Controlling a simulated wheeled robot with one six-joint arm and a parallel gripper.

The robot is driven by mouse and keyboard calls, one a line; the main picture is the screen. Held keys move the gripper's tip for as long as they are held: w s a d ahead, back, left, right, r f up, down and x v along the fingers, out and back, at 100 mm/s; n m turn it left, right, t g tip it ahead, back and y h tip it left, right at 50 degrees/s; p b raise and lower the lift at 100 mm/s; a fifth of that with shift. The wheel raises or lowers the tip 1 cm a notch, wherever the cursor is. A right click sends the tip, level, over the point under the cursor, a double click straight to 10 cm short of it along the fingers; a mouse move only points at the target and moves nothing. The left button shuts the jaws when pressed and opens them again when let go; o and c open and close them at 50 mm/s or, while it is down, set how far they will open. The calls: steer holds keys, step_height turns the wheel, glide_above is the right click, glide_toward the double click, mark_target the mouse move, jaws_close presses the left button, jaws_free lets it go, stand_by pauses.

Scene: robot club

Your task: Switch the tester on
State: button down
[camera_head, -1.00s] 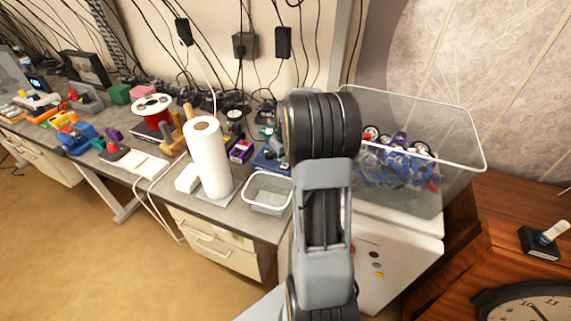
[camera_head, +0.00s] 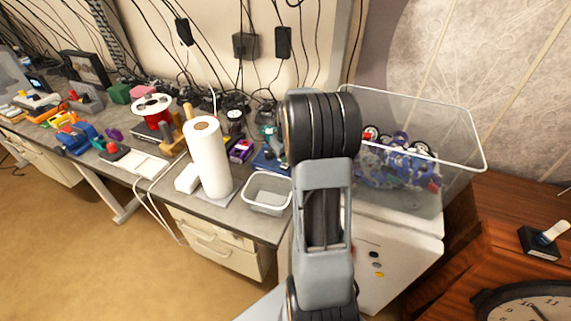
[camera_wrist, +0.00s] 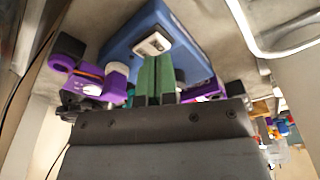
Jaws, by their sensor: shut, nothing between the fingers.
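The tester appears to be the blue box (camera_wrist: 190,28) in the wrist view. It carries a pale plate with a small switch (camera_wrist: 151,45). My gripper (camera_wrist: 165,58) has its two green fingers shut together with nothing between them. The fingertips lie just below the pale plate in the picture, over the blue box; I cannot tell whether they touch it. In the head view the blue box (camera_head: 268,162) shows only partly beside my arm, on the bench, and my arm hides the gripper.
Purple parts (camera_wrist: 88,76) lie left of the blue box. In the head view a pale open tray (camera_head: 267,207) and a white paper roll (camera_head: 208,160) stand close by. A clear bin (camera_head: 440,190) of parts stands right of my arm. Cables hang behind the bench.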

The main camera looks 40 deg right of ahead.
steer(key=shift+f+b, duration=0.85)
steer(key=shift+f, duration=0.3)
stand_by(0.6)
steer(key=shift+r, duration=0.15)
steer(key=shift+r+p, duration=2.4)
steer(key=shift+r, duration=1.05)
